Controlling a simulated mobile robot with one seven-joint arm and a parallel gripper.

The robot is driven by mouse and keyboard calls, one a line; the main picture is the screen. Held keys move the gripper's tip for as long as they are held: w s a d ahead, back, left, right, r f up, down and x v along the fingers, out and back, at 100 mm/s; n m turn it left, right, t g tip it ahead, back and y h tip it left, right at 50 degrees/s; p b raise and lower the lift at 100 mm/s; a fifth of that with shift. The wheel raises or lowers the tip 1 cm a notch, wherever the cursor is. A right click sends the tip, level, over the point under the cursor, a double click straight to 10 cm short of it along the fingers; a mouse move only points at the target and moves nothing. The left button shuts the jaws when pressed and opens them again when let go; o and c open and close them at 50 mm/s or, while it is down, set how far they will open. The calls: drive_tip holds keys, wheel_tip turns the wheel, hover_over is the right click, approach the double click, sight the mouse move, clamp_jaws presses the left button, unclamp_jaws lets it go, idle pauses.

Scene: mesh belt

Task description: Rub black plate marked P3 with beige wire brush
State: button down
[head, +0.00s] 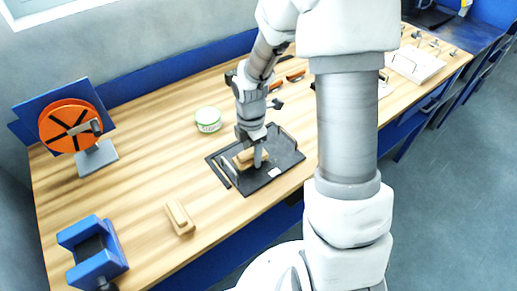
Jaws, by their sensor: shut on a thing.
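A black plate (285,160) with raised bits along its edges lies flat on the wooden workbench near its front edge. A small white label (275,172) shows on it, too small to read, so I cannot confirm the mark P3. My gripper (256,162) points down over the left-middle part of the plate. It is shut on a beige block-like brush (243,158), partly hidden by the fingers. The brush is low over the plate; I cannot tell whether its underside touches it. Its bristles are not visible.
Another beige block (180,217) lies left of the plate. A green-white round tin (208,120) stands behind it. An orange reel (70,126) and a blue holder (92,252) are at left. My arm hides part of the bench at right. Bare wood surrounds the tin.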

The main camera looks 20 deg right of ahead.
sight(274, 143)
drive_tip(key=shift+s+a+f, duration=0.1)
drive_tip(key=shift+s+a, duration=0.15)
drive_tip(key=shift+a, duration=0.4)
drive_tip(key=shift+w+a, duration=0.15)
drive_tip(key=shift+w, duration=0.35)
drive_tip(key=shift+w+a, duration=0.15)
drive_tip(key=shift+w, duration=0.35)
drive_tip(key=shift+w+d+r+p, duration=0.15)
drive_tip(key=shift+w+d+p, duration=0.2)
drive_tip(key=shift+d, duration=0.4)
drive_tip(key=shift+w+d+r+p, duration=0.15)
drive_tip(key=shift+d+p, duration=0.25)
drive_tip(key=shift+d, duration=0.3)
drive_tip(key=shift+w+d+f+p, duration=0.1)
drive_tip(key=shift+w+d+p, duration=0.25)
drive_tip(key=shift+d, duration=0.85)
drive_tip(key=shift+w+d+f+p, duration=0.1)
drive_tip(key=shift+w+d+p, duration=0.25)
drive_tip(key=shift+d, duration=0.85)
drive_tip(key=shift+w+d+f+p, duration=0.1)
drive_tip(key=shift+w+d+p, duration=0.2)
drive_tip(key=shift+d, duration=0.9)
drive_tip(key=shift+w+r, duration=0.1)
drive_tip(key=shift+w+d+r+p, duration=0.1)
drive_tip(key=shift+w+r+p, duration=0.05)
drive_tip(key=shift+r+p, duration=2.4)
drive_tip(key=shift+r, duration=0.35)
drive_tip(key=shift+r, duration=0.1)
